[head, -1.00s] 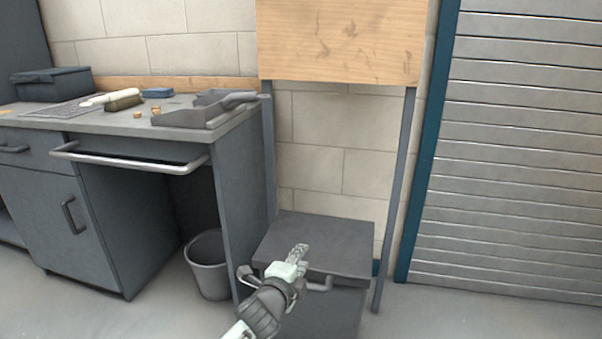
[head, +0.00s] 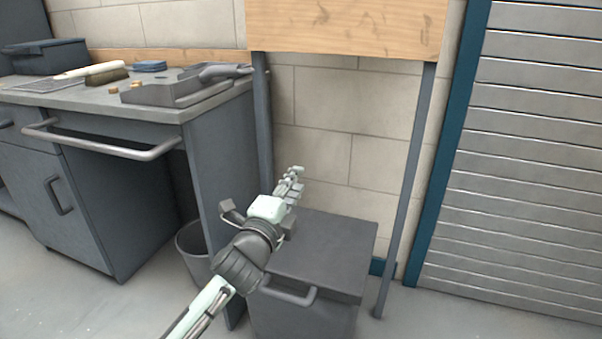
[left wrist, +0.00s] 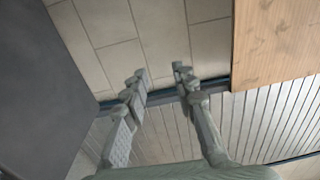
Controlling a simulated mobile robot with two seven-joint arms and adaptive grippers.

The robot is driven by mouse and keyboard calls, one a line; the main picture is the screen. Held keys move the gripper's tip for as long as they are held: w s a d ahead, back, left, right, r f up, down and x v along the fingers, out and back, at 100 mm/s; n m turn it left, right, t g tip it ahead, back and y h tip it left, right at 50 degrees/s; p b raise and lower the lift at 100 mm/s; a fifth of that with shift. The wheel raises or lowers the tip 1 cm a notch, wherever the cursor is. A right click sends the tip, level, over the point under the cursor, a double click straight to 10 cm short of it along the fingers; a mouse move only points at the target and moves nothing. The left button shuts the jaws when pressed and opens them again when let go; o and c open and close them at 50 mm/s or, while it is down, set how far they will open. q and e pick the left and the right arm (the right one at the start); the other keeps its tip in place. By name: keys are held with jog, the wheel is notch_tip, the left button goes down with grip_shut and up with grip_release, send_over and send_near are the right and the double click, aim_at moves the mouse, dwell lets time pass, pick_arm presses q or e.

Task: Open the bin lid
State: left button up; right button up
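The bin is a dark grey box (head: 300,322) on the floor below the wooden board in the head view. Its flat lid (head: 325,252) lies level on top and looks closed. A bar handle (head: 288,297) runs along the front edge. My left gripper (head: 291,178) is above the lid's left rear part, apart from the handle, and the arm hides the lid's left side. In the left wrist view, the left gripper's fingers (left wrist: 160,73) are spread with nothing between them. My right gripper is in neither view.
A grey workbench (head: 215,108) with a dustpan (head: 180,88) stands left of the bin, with a bucket (head: 191,245) beneath. A wooden board (head: 345,27) on metal posts (head: 408,185) rises behind the bin. A roller shutter (head: 530,150) is at right. Floor to the right is clear.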

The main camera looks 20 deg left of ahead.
pick_arm(q)
jog(key=shift+w+d, duration=0.1)
jog(key=shift+w, duration=2.15)
jog(key=shift+c, duration=0.5)
grip_shut()
